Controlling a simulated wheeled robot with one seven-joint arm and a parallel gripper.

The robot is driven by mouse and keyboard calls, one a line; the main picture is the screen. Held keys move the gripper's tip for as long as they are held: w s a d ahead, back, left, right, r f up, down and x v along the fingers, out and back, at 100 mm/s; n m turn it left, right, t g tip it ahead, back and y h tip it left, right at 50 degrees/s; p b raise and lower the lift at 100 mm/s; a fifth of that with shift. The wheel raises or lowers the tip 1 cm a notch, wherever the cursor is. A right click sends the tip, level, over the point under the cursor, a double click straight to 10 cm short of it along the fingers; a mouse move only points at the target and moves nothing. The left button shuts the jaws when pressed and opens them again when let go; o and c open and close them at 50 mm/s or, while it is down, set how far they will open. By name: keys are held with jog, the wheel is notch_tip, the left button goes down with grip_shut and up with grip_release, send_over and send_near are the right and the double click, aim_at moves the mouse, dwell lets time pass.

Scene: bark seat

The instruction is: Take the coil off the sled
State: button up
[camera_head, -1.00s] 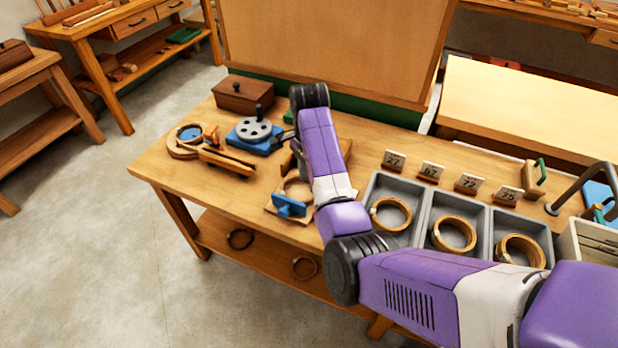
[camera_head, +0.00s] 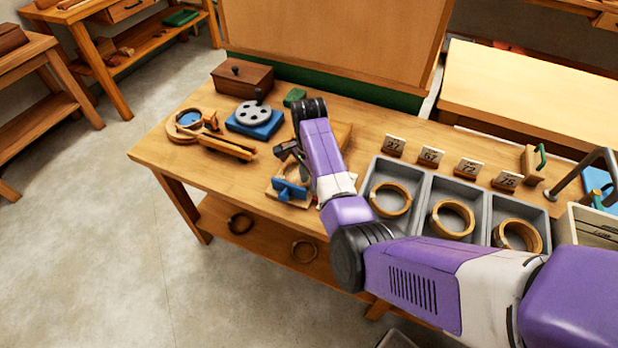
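A pale wooden ring, which looks like the coil (camera_head: 296,172), sits on a low wooden fixture, seemingly the sled (camera_head: 303,202), near the front edge of the bench. A blue clamp-like block (camera_head: 289,190) is at the front of this fixture. My gripper (camera_head: 287,154) is small and dark here, at the upper left of the ring and very near it. I cannot tell whether it touches the ring or how its fingers are set. My purple arm hides the right part of the fixture.
Left of the gripper are a long wooden piece (camera_head: 227,147), a blue-based device with a grey disc (camera_head: 254,118) and a round wooden fixture (camera_head: 186,124). A brown box (camera_head: 243,80) stands behind. Grey trays (camera_head: 425,222) with rings and numbered cards are on the right.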

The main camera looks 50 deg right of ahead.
grip_shut()
jog(key=shift+w+d+r, duration=0.1)
jog(key=shift+w+d, duration=0.05)
jog(key=shift+d, duration=0.25)
jog(key=shift+w+d+p, duration=0.2)
jog(key=shift+d+p, duration=0.1)
jog(key=shift+d, duration=0.1)
grip_release()
